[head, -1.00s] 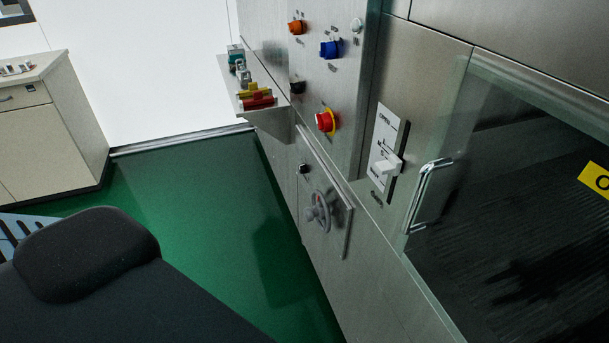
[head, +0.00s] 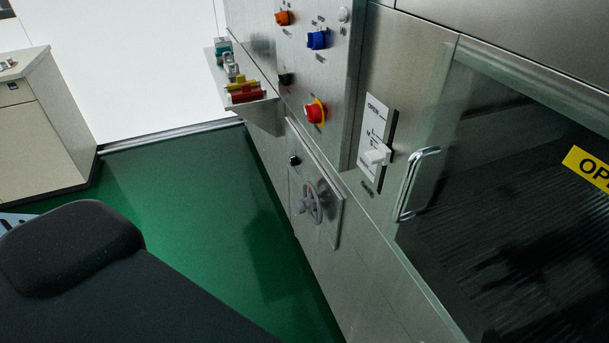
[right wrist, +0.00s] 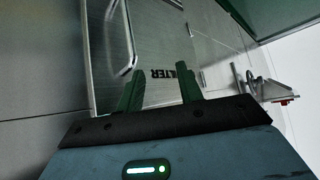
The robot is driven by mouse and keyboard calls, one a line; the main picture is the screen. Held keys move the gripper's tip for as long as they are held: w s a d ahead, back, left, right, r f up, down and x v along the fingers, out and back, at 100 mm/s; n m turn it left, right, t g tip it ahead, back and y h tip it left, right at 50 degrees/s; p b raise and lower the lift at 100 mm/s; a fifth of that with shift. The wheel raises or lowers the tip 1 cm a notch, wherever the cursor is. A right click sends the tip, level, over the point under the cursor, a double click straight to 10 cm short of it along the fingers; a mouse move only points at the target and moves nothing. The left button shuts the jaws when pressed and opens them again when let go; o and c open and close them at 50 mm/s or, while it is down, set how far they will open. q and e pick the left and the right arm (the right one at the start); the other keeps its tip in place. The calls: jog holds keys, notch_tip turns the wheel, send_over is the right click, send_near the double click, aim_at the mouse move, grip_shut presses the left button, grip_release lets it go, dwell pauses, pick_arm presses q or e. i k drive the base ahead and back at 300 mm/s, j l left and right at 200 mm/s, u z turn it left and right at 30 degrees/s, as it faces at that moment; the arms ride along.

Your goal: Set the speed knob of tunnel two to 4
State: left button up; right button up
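A steel control panel (head: 335,90) on the machine carries an orange knob (head: 283,18), a blue knob (head: 317,40), a small black knob (head: 285,79) and a red button on a yellow ring (head: 314,112). The labels beside them are too small to read, so I cannot tell which is the speed knob of tunnel two or its setting. My right gripper (right wrist: 160,90) shows in the right wrist view with its two fingers apart and nothing between them. A steel panel with the word FILTER (right wrist: 168,74) lies beyond it. My left gripper is not in view.
Right of the panel are a white slide switch (head: 376,154) and a glass door with a metal handle (head: 418,184). Below is a grey handwheel (head: 309,204). A shelf (head: 262,115) with coloured items juts out at left. The green floor (head: 200,210) beside the machine is clear.

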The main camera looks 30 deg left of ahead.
aim_at(292, 159)
jog(key=i+j, duration=0.2)
jog(key=j, duration=0.2)
jog(key=i+j, duration=0.2)
jog(key=j, duration=0.2)
jog(key=i+j, duration=0.2)
jog(key=j, duration=0.2)
jog(key=i+j, duration=0.2)
jog(key=j, duration=0.2)
jog(key=i+j, duration=0.2)
jog(key=j, duration=0.15)
